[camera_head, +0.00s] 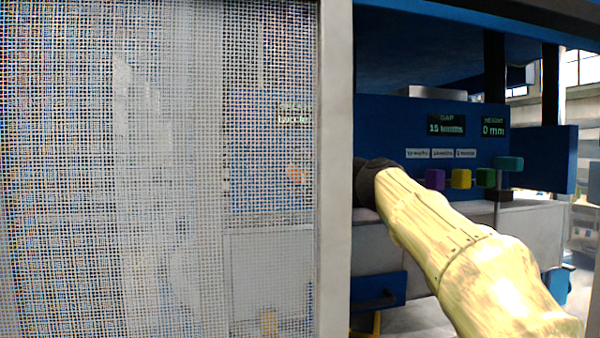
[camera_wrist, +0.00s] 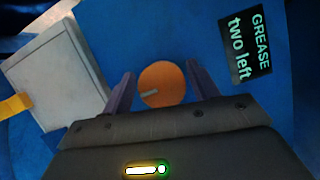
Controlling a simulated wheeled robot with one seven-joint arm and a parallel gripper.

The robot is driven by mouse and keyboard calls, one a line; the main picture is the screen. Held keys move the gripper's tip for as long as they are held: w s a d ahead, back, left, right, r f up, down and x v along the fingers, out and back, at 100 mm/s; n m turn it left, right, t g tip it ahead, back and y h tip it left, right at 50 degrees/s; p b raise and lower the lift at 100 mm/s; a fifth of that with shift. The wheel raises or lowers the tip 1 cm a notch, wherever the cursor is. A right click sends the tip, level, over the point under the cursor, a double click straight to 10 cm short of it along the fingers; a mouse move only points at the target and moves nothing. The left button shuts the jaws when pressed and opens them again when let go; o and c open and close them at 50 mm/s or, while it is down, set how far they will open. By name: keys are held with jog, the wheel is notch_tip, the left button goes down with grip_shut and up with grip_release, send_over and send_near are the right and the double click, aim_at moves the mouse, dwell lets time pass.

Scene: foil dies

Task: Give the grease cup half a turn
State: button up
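The grease cup (camera_wrist: 162,80) is a round orange knob with a short grey mark on its lower left, on a blue panel in the wrist view. My gripper (camera_wrist: 160,68) is open, with one purple-grey finger on each side of the cup. A thin strip of blue shows between the left finger and the cup; the right finger looks very close to it, and I cannot tell whether it touches. A sign (camera_wrist: 247,45) beside it reads "GREASE two left". In the head view, a faint orange spot behind the mesh may be the cup; my gripper is hidden there behind the post.
A mesh guard (camera_head: 150,170) with a grey post (camera_head: 336,170) covers the left of the head view. My arm reaches in right of it. Coloured knobs (camera_head: 461,179) sit under the gap display (camera_head: 446,125). A grey box (camera_wrist: 55,70) with a yellow handle (camera_wrist: 14,105) stands left of the cup.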

jog(key=shift+o, duration=0.5)
jog(key=b+v, duration=0.5)
jog(key=v, duration=1.2)
jog(key=shift+s, duration=0.15)
jog(key=shift+d+f, duration=0.1)
jog(key=shift+d, duration=0.05)
